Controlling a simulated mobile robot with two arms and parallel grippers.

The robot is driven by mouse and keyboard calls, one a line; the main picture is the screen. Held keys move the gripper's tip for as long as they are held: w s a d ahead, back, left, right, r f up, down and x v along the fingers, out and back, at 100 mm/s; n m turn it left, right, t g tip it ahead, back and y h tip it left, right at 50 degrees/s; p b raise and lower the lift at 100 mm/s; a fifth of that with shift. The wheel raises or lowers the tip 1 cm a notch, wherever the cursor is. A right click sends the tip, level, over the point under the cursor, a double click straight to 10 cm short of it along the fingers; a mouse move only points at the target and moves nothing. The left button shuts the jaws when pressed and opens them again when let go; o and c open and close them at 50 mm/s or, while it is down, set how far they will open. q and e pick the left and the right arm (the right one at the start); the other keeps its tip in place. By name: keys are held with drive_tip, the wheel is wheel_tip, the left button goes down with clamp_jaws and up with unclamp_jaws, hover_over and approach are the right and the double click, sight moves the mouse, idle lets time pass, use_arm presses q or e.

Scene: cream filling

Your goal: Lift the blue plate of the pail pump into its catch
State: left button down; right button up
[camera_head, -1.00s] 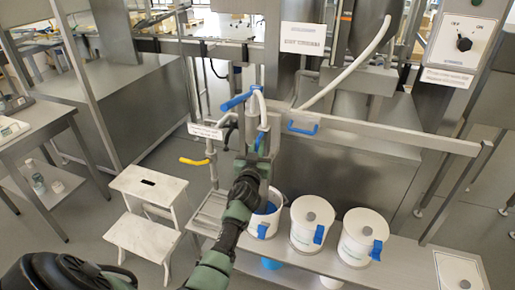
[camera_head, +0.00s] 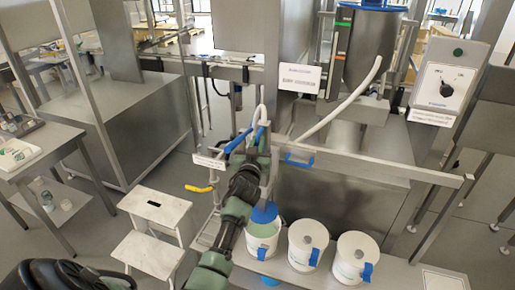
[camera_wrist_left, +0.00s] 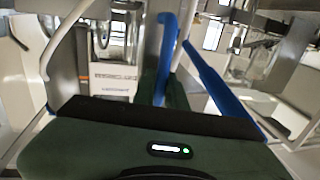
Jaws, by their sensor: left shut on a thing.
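My left gripper (camera_head: 258,153) is at the pump column, above the plate, and is shut on a blue pump part. In the left wrist view, a blue bar (camera_wrist_left: 165,55) rises between the dark fingers, and a second blue bar slants right. The exact grip is partly hidden. I cannot make out the catch. My right gripper is out of view.
Two lidded white pails (camera_head: 308,245) and (camera_head: 355,257) stand to the right on the steel bench. A white step stool (camera_head: 155,230) is on the left floor. A yellow-ended lever (camera_head: 198,189) juts left. A steel rail (camera_head: 390,168) with a blue handle runs right.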

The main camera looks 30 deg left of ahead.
use_arm(q)
drive_tip(key=shift+w+r, duration=0.1)
drive_tip(key=shift+r, duration=0.4)
drive_tip(key=c, duration=1.5)
unclamp_jaws()
drive_tip(key=shift+o, duration=0.2)
drive_tip(key=shift+f, duration=0.1)
drive_tip(key=shift+f, duration=0.1)
drive_tip(key=shift+s+d+f, duration=0.1)
drive_tip(key=shift+s+d, duration=0.05)
drive_tip(key=shift+s, duration=0.25)
drive_tip(key=b+v, duration=0.1)
drive_tip(key=v, duration=0.6)
